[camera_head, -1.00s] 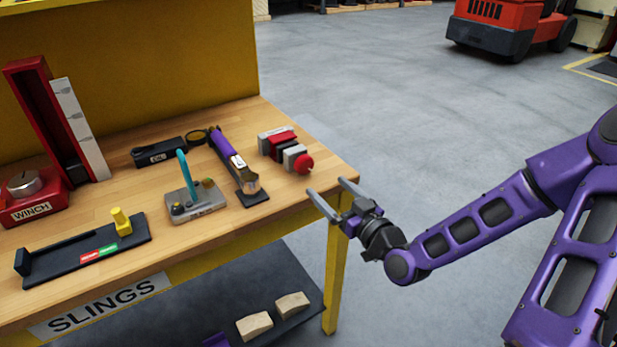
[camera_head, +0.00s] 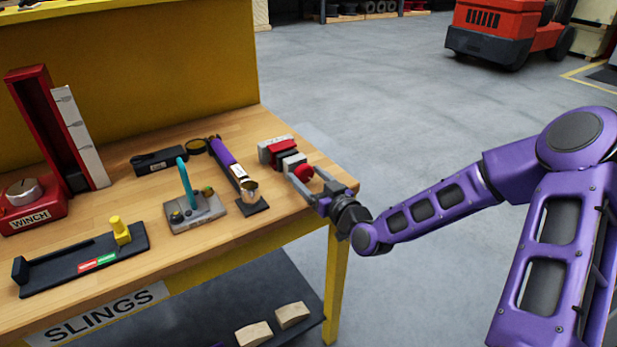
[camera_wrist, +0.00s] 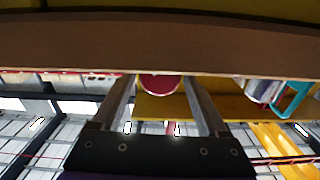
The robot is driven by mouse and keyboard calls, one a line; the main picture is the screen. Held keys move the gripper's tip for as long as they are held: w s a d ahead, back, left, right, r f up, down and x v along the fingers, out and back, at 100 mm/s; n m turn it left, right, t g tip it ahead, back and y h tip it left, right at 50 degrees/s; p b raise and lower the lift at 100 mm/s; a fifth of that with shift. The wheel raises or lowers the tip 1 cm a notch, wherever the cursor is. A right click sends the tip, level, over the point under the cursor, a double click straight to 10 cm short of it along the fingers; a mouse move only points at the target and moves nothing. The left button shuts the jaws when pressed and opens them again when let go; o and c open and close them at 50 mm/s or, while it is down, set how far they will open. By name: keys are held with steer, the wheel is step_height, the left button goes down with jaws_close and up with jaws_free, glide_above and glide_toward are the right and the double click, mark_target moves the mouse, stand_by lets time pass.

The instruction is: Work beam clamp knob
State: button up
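The beam clamp (camera_head: 275,150), a block of grey, red and black pieces, stands near the right end of the wooden bench. Its round red knob (camera_head: 303,173) faces my arm. My gripper (camera_head: 306,175) is open at the bench's right edge, with its fingertips close to the knob, one on each side in the picture. In the wrist view the red knob (camera_wrist: 160,84) shows between the two spread fingers, near their tips. I cannot tell whether either finger touches it.
A purple-handled tool (camera_head: 225,155) and a grey plate with a teal lever (camera_head: 188,185) stand left of the clamp. A black tray with a yellow knob (camera_head: 121,229) and a red winch (camera_head: 30,195) are farther left.

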steer(key=c, duration=1)
steer(key=shift+m, duration=1.5)
steer(key=o, duration=1.3)
steer(key=shift+o, duration=0.2)
steer(key=p+v, duration=0.7)
steer(key=v, duration=1)
steer(key=shift+d, duration=0.2)
